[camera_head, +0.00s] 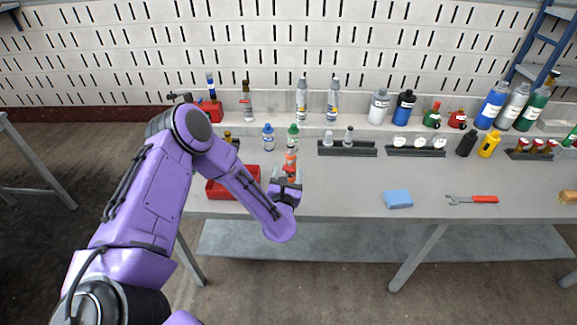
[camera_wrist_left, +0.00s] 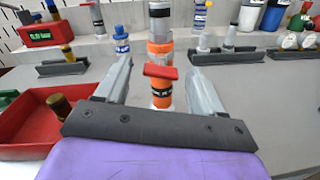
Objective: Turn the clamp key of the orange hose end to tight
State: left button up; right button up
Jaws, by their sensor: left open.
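The orange hose end (camera_wrist_left: 163,98) stands upright, with dark bands around it and a grey-white section above. Its red clamp key (camera_wrist_left: 161,72) is a short bar that lies nearly level across the front. My left gripper (camera_wrist_left: 160,68) is open, with one finger on each side of the key and visible gaps to both. In the head view the orange hose end (camera_head: 290,159) shows just beyond my left gripper (camera_head: 289,180), which partly hides it. I cannot tell tight from loose by the key. My right gripper is not in view.
A red tray (camera_head: 216,189) sits left of the gripper. Blue-capped and green-capped bottles (camera_head: 268,138) stand behind. Dark racks (camera_head: 347,150) hold small bottles. A blue sponge (camera_head: 398,198) and a red-handled wrench (camera_head: 472,199) lie right. The bench between gripper and sponge is clear.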

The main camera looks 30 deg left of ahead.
pick_arm(q)
jog(key=shift+x, duration=1.05)
jog(key=c, duration=1.1)
jog(key=shift+o, duration=0.2)
